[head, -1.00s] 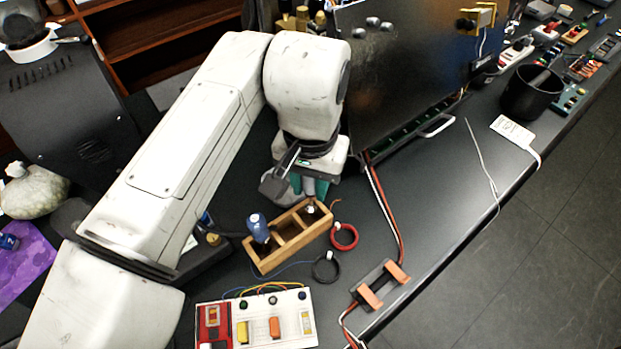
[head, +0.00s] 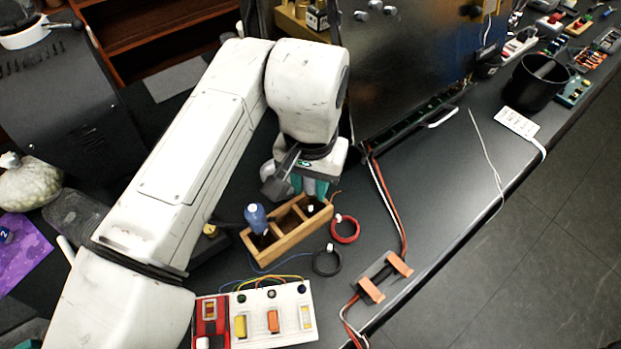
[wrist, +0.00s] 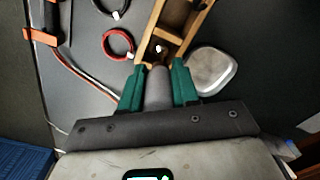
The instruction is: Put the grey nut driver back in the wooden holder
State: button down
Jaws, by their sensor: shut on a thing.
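The grey nut driver (wrist: 157,88) is held by its handle between the green fingers of my gripper (wrist: 158,92). In the head view my gripper (head: 314,187) is just above the right end of the wooden holder (head: 283,244), and the driver is mostly hidden there. The holder also shows in the wrist view (wrist: 186,44), with its near end compartment just ahead of the fingers. A blue-handled tool (head: 256,218) stands in the holder's left compartment. I cannot tell whether the driver's tip is inside the holder.
A red ring (head: 345,230) and a black ring (head: 326,261) lie beside the holder. A switch panel (head: 270,318) is in front of it. A rounded silver thing (wrist: 212,70) is close to the fingers. A dark panel (head: 405,70) stands behind; red and white wires (head: 384,202) run right.

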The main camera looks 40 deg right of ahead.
jog(key=shift+f, duration=0.4)
jog(key=shift+c, duration=1.8)
grip_release()
jog(key=shift+r+p, duration=3)
jog(key=shift+r, duration=0.55)
jog(key=shift+f, duration=0.1)
